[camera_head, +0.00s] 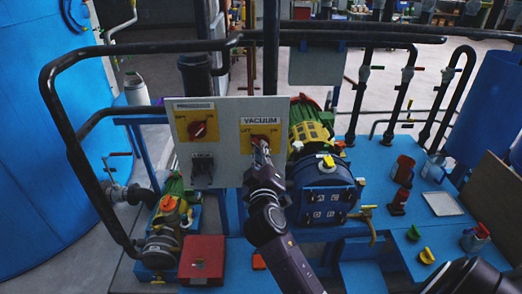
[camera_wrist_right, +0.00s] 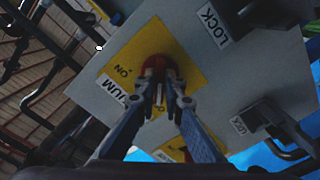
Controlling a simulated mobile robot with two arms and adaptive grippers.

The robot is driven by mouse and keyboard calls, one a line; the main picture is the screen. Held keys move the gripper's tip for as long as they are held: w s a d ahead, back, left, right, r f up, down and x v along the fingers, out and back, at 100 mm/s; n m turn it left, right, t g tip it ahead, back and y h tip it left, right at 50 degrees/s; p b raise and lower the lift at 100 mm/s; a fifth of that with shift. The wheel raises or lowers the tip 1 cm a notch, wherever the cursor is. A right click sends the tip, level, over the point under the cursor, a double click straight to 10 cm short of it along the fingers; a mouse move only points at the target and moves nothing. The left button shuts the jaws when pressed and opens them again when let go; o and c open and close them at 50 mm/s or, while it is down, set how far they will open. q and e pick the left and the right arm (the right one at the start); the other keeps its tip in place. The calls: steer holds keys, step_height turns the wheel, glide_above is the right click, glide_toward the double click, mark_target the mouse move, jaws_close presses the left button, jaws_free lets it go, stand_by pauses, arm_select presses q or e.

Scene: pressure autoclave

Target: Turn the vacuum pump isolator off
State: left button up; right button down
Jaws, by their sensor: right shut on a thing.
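The vacuum pump isolator is a red rotary knob on a yellow plate (camera_head: 246,130) labelled VACUUM, on the right part of a grey panel. Its red knob (camera_wrist_right: 158,63) shows at the top of the fingers in the right wrist view, with "ON" printed beside it. My right gripper (camera_head: 262,146) reaches up to the panel from below. In the right wrist view my right gripper (camera_wrist_right: 163,88) is shut on the knob, and its fingers hide part of it. The knob's exact angle is hard to tell. My left gripper is not in view.
A second red knob (camera_head: 198,129) on a yellow plate sits to the left on the grey panel (camera_head: 224,170), above a dark lock fitting (camera_head: 203,170). A blue pump unit (camera_head: 322,193) stands close to the right of my arm. Black pipe rails (camera_head: 150,51) cross behind the panel.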

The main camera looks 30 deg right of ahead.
steer(key=c, duration=2)
jaws_free()
steer(key=shift+c, duration=0.2)
steer(key=shift+s, duration=0.1)
steer(key=v, duration=0.7)
steer(key=shift+s+a, duration=0.1)
steer(key=shift+s, duration=0.1)
